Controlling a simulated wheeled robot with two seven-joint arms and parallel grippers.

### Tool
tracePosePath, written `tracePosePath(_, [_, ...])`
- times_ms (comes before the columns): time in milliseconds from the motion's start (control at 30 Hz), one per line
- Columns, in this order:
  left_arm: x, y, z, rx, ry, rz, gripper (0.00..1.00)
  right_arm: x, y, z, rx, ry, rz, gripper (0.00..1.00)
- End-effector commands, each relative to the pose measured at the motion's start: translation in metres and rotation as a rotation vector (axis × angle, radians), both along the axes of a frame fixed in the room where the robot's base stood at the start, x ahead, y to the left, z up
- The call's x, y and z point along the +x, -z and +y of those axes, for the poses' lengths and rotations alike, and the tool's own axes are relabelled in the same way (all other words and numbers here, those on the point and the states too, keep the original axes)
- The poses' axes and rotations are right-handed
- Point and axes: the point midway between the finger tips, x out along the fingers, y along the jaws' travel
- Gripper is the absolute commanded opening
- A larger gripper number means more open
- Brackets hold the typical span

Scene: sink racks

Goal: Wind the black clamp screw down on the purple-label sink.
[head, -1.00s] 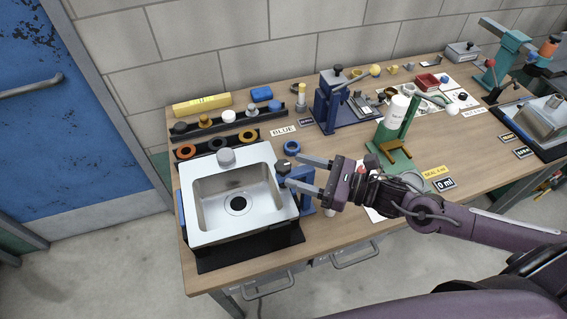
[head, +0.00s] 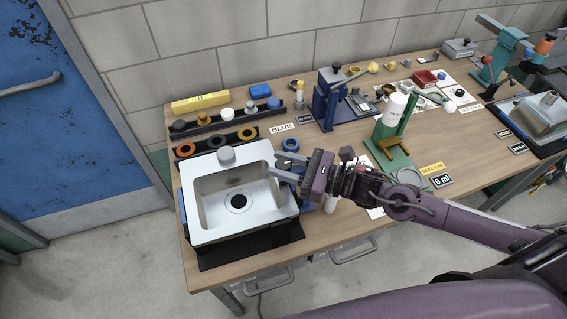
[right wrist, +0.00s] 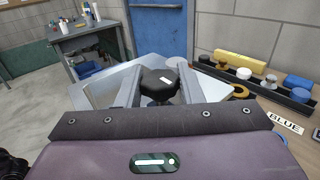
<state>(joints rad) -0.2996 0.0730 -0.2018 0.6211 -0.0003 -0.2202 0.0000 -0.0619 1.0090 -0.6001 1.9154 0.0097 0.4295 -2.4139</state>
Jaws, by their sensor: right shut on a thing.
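A steel sink (head: 197,213) with a round black drain (head: 238,202) lies on a black stand at the left end of the bench. A blue clamp (head: 309,201) stands at its right edge, mostly hidden behind my right gripper (head: 272,165). I can make out no purple label on this sink. The black clamp screw knob (right wrist: 158,86) shows in the right wrist view between the two fingers, which are shut on it. In the head view the knob is hidden by the gripper. My left gripper is not in view.
Black racks (head: 216,144) of coloured rings and caps stand behind the sink. A blue ring (head: 291,145) lies near the gripper. A green stand (head: 393,155) with a white bottle is to the right. Another sink (head: 548,108) sits at the far right.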

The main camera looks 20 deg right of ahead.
Motion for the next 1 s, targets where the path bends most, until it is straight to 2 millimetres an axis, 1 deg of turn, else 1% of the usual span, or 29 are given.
tracePosePath(267, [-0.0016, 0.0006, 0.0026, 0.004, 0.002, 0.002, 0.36, -0.0010, 0.0007, 0.0002, 0.000, 0.029, 0.002, 0.11])
tracePosePath(467, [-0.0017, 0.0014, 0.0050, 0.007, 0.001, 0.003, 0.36, -0.0016, 0.0005, 0.0011, 0.003, 0.125, 0.003, 0.11])
tracePosePath(767, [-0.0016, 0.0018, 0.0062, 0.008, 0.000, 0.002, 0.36, -0.0015, 0.0002, 0.0015, 0.007, 0.386, 0.006, 0.11])
tracePosePath(1000, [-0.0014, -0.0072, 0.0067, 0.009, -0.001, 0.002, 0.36, -0.0009, -0.0028, 0.0018, 0.009, 0.617, 0.007, 0.11])
